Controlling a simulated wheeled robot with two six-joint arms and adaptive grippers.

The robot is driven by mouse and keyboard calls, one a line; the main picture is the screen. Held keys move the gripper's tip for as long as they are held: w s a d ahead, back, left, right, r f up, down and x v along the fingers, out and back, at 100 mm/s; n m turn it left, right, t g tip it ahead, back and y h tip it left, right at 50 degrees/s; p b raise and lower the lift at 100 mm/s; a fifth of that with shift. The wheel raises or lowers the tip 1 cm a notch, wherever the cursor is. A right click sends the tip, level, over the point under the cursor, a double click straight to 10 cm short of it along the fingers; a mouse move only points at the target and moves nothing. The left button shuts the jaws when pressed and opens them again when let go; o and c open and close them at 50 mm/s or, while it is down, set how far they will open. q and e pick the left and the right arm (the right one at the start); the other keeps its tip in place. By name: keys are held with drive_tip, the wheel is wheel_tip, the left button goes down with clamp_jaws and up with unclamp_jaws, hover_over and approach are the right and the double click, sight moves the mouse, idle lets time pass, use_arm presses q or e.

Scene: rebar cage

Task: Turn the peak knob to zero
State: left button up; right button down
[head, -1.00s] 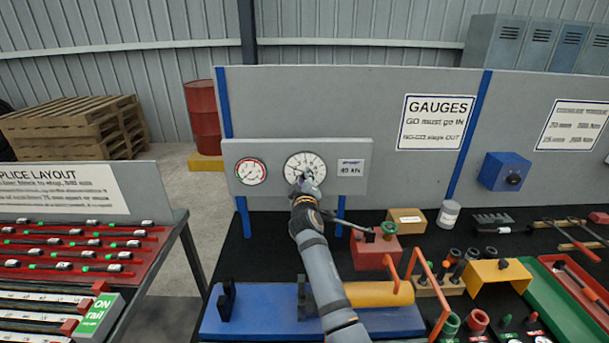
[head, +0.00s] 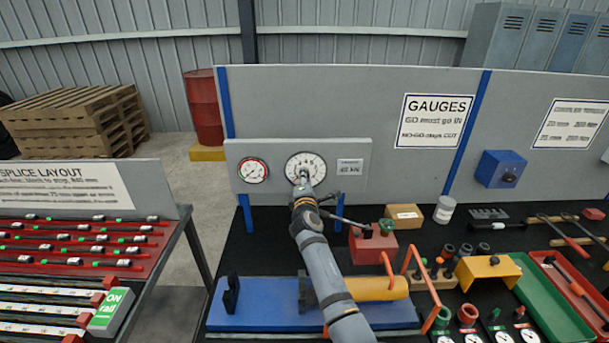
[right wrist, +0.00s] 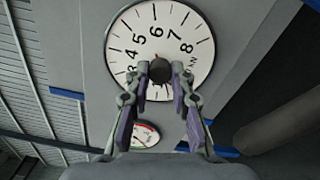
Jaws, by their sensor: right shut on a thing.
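The large white dial (head: 313,161) is on the grey gauge panel. In the right wrist view the dial (right wrist: 128,40) shows black numerals, including 5, 6, 7 and 8. The dark round peak knob (right wrist: 160,70) sits at its centre. My right gripper (head: 304,178) reaches the dial from below. In the right wrist view its fingertips (right wrist: 160,76) are shut on the knob from both sides. The gripper and knob hide the lower middle of the dial, and I cannot make out the pointer's reading. My left gripper is not in view.
A smaller gauge (head: 253,171) is left of the dial, and a label plate (head: 350,168) is right of it. Below are a blue base (head: 262,305) with a yellow cylinder (head: 378,288) and a red block (head: 372,246). Tools crowd the bench's right side.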

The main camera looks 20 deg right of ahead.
drive_tip(key=shift+r+n+p, duration=0.25)
drive_tip(key=shift+n+p, duration=0.25)
drive_tip(key=shift+n, duration=0.8)
drive_tip(key=shift+w+d+r+n, duration=0.1)
drive_tip(key=shift+n, duration=0.2)
drive_tip(key=c, duration=1.6)
unclamp_jaws()
drive_tip(key=o, duration=0.4)
drive_tip(key=shift+d, duration=0.1)
drive_tip(key=shift+o, duration=0.2)
drive_tip(key=shift+f, duration=0.25)
